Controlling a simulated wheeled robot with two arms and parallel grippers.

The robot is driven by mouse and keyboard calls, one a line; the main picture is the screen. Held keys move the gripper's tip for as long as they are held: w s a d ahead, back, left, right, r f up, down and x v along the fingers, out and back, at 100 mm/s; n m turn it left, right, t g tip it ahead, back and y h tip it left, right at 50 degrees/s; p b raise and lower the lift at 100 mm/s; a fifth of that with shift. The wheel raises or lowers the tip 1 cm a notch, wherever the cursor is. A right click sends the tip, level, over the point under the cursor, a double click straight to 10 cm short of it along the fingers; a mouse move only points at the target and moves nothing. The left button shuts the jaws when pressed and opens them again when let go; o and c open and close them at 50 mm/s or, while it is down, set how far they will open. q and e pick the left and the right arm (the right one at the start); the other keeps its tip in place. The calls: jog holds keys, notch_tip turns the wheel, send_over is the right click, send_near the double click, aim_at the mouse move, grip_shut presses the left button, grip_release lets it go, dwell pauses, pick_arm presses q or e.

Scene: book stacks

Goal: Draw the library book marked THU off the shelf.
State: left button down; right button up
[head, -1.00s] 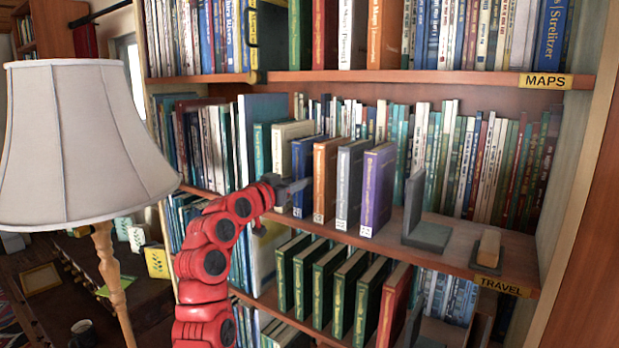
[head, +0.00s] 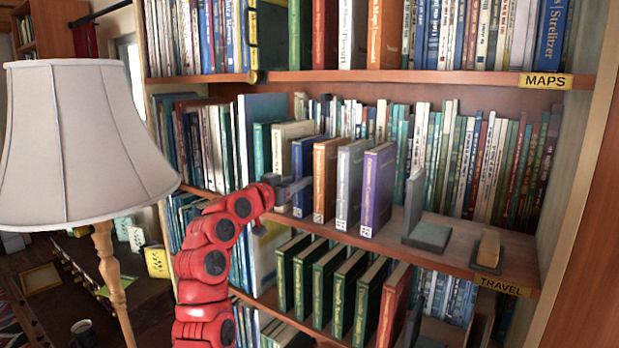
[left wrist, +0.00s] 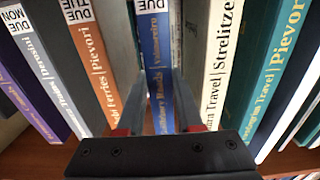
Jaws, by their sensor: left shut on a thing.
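The blue book (head: 304,155) stands upright on the travel shelf, between a cream book (head: 284,145) and an orange book (head: 326,165). My left gripper (head: 298,187) is at its lower spine, shut on it. In the left wrist view the fingers (left wrist: 160,88) lie on both sides of the blue spine (left wrist: 157,55). Its label reads DUE; the day is cut off. The orange book's label (left wrist: 76,10) reads DUE TUE and the grey book's label (left wrist: 15,20) reads DUE MON. A purple book (head: 378,180) stands beyond the grey one. My right gripper is out of view.
A grey bookend (head: 415,210) and a small wooden block (head: 489,248) stand to the right on this shelf. A lamp (head: 80,150) stands at the left. Bare shelf lies between bookend and block.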

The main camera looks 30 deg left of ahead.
pick_arm(q)
jog(key=shift+r, duration=0.2)
dwell(0.4)
jog(key=shift+r, duration=0.3)
jog(key=s+a, duration=0.1)
jog(key=s, duration=1.6)
jog(key=shift+a, duration=0.15)
